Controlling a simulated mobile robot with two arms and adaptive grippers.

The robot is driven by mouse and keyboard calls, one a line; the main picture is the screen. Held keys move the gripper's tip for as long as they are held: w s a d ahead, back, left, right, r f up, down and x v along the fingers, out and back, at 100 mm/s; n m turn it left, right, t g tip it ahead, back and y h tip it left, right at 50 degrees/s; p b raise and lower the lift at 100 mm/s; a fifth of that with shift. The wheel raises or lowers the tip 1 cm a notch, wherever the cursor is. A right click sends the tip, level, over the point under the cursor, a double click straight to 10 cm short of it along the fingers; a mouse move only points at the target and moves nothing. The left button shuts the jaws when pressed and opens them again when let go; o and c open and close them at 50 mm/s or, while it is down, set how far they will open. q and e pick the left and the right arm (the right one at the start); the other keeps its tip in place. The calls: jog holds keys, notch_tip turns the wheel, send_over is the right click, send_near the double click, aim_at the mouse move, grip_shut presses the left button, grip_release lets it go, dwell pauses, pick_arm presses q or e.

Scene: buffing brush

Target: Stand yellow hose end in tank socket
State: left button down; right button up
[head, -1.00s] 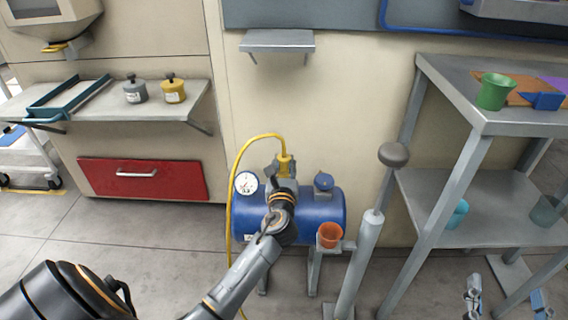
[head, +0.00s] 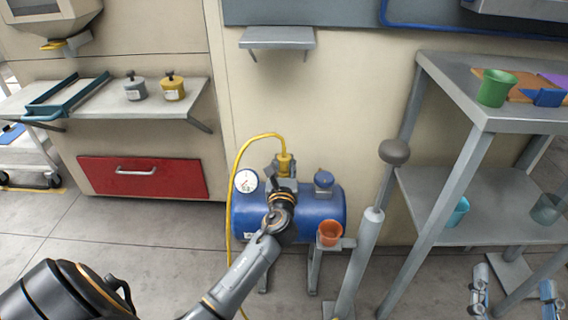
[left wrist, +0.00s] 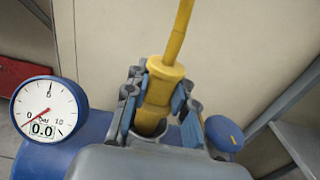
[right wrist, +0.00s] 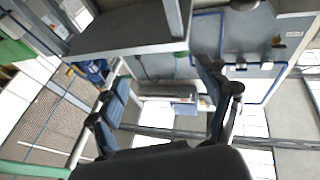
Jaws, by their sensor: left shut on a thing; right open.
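The yellow hose end (head: 285,166) stands nearly upright above the blue tank (head: 318,212). My left gripper (head: 284,176) is shut on it. In the left wrist view the yellow hose end (left wrist: 160,90) is between the blue-padded fingers of my left gripper (left wrist: 158,105), slightly tilted. Its lower end meets a round opening, the tank socket (left wrist: 150,130), partly hidden by the fingers; how deep it sits I cannot tell. The gauge (left wrist: 45,110) on the tank reads 0.0. My right gripper (head: 512,300) is open and empty at the lower right; it also shows in the right wrist view (right wrist: 165,95).
A blue knob (head: 324,180) tops the tank, and an orange cup (head: 329,233) stands at its front right. A grey post with a round knob (head: 394,152) rises beside it. A metal shelf table (head: 440,70) with a green cup (head: 497,88) stands right.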

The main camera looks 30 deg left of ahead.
pick_arm(q)
jog(key=shift+f, duration=0.15)
pick_arm(e)
jog(key=shift+s, duration=0.15)
pick_arm(q)
jog(key=shift+f, duration=0.2)
jog(key=shift+f+b, duration=0.4)
jog(key=shift+b, duration=0.05)
pick_arm(e)
jog(key=shift+s+r+t+y, duration=0.3)
jog(key=shift+r+t, duration=0.25)
jog(key=shift+r, duration=0.25)
jog(key=shift+s+r+t+y, duration=0.2)
jog(key=shift+s+r+t, duration=0.1)
jog(key=shift+r+t, duration=0.4)
jog(key=shift+r, duration=0.1)
pick_arm(q)
jog(key=c, duration=1)
grip_release()
jog(key=shift+c, duration=0.2)
pick_arm(e)
jog(key=shift+r, duration=0.1)
